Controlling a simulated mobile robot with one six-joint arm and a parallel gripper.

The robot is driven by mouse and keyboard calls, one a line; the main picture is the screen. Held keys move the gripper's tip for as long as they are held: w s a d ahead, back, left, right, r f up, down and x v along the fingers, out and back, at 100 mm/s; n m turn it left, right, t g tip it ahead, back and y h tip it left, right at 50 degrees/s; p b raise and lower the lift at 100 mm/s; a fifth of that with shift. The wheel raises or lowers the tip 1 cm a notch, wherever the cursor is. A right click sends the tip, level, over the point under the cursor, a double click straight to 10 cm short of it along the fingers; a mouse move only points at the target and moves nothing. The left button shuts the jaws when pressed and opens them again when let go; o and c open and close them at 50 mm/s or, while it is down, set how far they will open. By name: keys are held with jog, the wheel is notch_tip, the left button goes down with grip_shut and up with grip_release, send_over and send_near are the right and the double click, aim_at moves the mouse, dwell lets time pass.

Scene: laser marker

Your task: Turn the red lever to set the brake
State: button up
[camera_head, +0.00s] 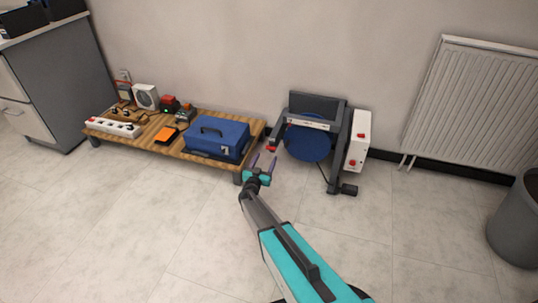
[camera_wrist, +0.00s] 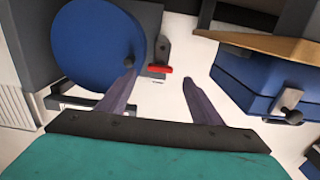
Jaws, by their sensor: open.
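The red lever (camera_head: 270,149) is a small red handle at the left side of the machine with the blue disc (camera_head: 308,142). In the wrist view the red lever (camera_wrist: 160,70) lies just beyond my fingertips, near the middle of the gap and closer to the left finger. It sits on a dark bracket (camera_wrist: 162,48) beside the blue disc (camera_wrist: 98,42). My gripper (camera_head: 264,160) is open and empty, in front of the lever; it also shows in the wrist view (camera_wrist: 158,83) with two purple fingers apart. Neither finger visibly touches the lever.
A low wooden platform (camera_head: 118,139) to the left carries a blue toolbox (camera_head: 218,138), a power strip (camera_head: 112,127) and small devices. A white box with red buttons (camera_head: 357,142) is on the machine's right. A radiator (camera_head: 470,105) and grey bin (camera_head: 515,222) stand further right. The front floor is clear.

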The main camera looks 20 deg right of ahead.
aim_at(270, 149)
jog(key=shift+b+x, duration=0.85)
jog(key=shift+x, duration=2.1)
jog(key=shift+a, duration=0.1)
jog(key=c, duration=1.1)
jog(key=shift+o, duration=0.2)
